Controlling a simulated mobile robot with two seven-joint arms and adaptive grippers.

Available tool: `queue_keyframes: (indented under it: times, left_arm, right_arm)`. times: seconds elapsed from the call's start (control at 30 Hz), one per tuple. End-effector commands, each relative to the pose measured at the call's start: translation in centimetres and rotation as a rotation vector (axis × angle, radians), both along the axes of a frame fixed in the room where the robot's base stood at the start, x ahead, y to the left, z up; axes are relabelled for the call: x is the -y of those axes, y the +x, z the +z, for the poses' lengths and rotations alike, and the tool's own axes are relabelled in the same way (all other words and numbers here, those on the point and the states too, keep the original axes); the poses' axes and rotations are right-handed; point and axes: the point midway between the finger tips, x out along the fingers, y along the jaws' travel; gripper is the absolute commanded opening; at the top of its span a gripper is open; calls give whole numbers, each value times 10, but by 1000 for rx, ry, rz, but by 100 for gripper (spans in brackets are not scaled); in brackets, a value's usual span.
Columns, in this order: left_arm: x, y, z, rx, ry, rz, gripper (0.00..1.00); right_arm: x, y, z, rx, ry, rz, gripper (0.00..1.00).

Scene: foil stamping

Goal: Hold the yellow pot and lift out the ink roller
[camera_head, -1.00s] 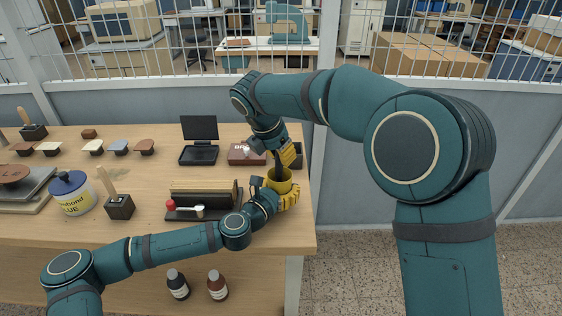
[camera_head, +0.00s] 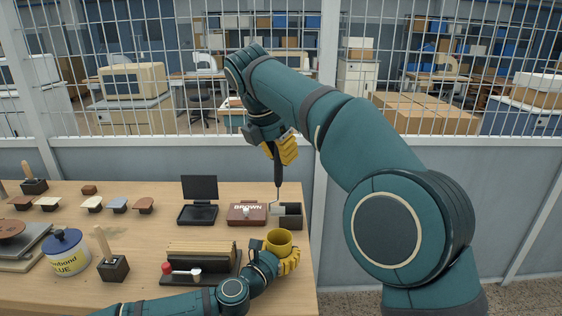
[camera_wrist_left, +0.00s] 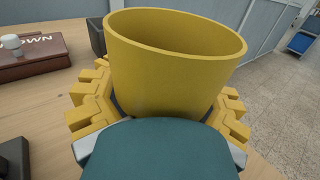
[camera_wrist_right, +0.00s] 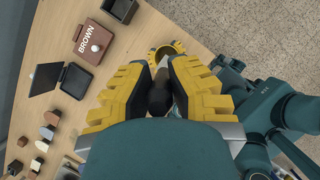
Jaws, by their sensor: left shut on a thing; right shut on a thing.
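The yellow pot (camera_head: 280,245) stands upright near the table's right end, and it fills the left wrist view (camera_wrist_left: 170,75). My left gripper (camera_head: 288,262) is shut around its sides, with yellow fingers on both sides in the left wrist view. My right gripper (camera_head: 280,148) is shut on the dark handle of the ink roller (camera_head: 278,175), which hangs down above the pot. Its wire frame and grey roller head show in front of a dark box. The handle end also shows between the fingers in the right wrist view (camera_wrist_right: 160,97). The pot's inside is mostly hidden.
The dark open box (camera_head: 290,221) and a brown case (camera_head: 246,214) stand behind the pot. A black hinged pad (camera_head: 198,214) is farther left. A rack (camera_head: 200,262) stands left of the pot. A wire fence (camera_head: 230,100) runs behind the table.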

Motion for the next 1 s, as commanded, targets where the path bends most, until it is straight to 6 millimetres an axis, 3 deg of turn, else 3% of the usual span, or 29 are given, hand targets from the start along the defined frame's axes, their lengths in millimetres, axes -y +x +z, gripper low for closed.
queue_keyframes:
  times: [0.2, 0.23, 0.33, 0.67, 1.0]
  left_arm:
    - [0, 0, 0, 0, 0, 0, 20]
    - [0, 0, 0, 0, 0, 0, 64]
    - [0, 0, 0, 0, 0, 0, 99]
    - [-3, -3, 0, -1, 1, 1, 100]
    - [-37, -49, 0, -1, 0, 2, 100]
  right_arm:
    - [0, 0, 0, 0, 0, 0, 0]
    - [0, 0, 0, 0, 0, 0, 0]
    - [0, 0, 0, 0, 0, 0, 0]
    - [0, 0, 0, 0, 0, -1, 0]
    - [0, 0, 0, 0, 0, -1, 0]
